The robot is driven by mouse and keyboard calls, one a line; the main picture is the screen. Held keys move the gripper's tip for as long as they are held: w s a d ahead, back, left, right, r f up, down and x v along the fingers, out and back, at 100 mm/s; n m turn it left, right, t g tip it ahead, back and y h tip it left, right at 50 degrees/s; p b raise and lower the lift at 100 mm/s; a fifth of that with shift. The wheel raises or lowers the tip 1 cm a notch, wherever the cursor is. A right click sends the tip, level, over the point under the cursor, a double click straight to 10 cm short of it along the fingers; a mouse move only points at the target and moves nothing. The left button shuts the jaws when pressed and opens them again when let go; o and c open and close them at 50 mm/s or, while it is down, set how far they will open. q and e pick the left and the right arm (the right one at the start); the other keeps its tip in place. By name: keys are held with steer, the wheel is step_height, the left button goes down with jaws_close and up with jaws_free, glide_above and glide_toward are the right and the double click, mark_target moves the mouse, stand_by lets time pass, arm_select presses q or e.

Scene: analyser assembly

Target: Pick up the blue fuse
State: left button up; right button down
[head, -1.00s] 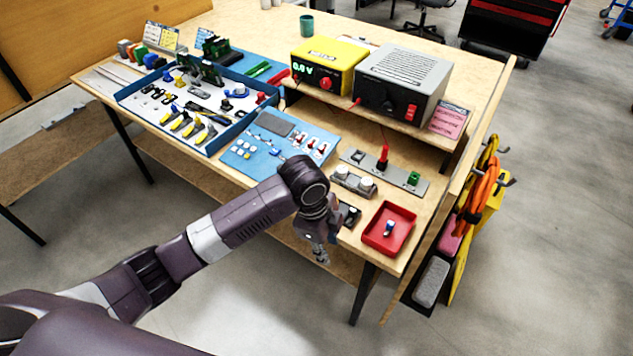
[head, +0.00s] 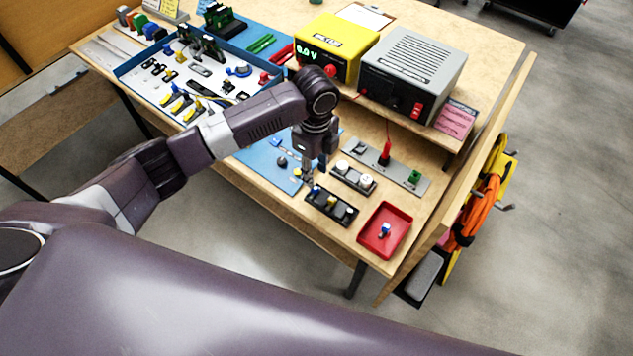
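A black holder block (head: 324,211) lies near the table's front edge, with small pieces in a row: a blue one (head: 316,189) at its left end, a yellow one and a pale one. The blue one looks like a blue fuse. Another small blue-and-white piece (head: 384,230) stands in the red tray (head: 372,245). My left gripper (head: 308,178) points down just above the left end of the holder, close to the blue piece. Its fingers are too small to show whether they are open or touch the piece. My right gripper is out of view.
A grey block with two white knobs (head: 353,177) and a grey plate with red and green parts (head: 403,176) lie behind the holder. The blue mat (head: 262,160) is partly hidden by my arm. Yellow and grey instruments (head: 413,75) stand on the shelf.

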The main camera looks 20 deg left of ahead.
mark_target(314, 188)
arm_select(q)
steer(key=shift+s+f, duration=0.3)
steer(key=shift+f, duration=0.15)
step_height(314, 188, down, 5)
steer(key=shift+a+f+p, duration=0.1)
steer(key=shift+p, duration=0.7)
steer(key=shift+s, duration=0.1)
steer(key=shift+c, duration=0.7)
steer(key=c, duration=0.7)
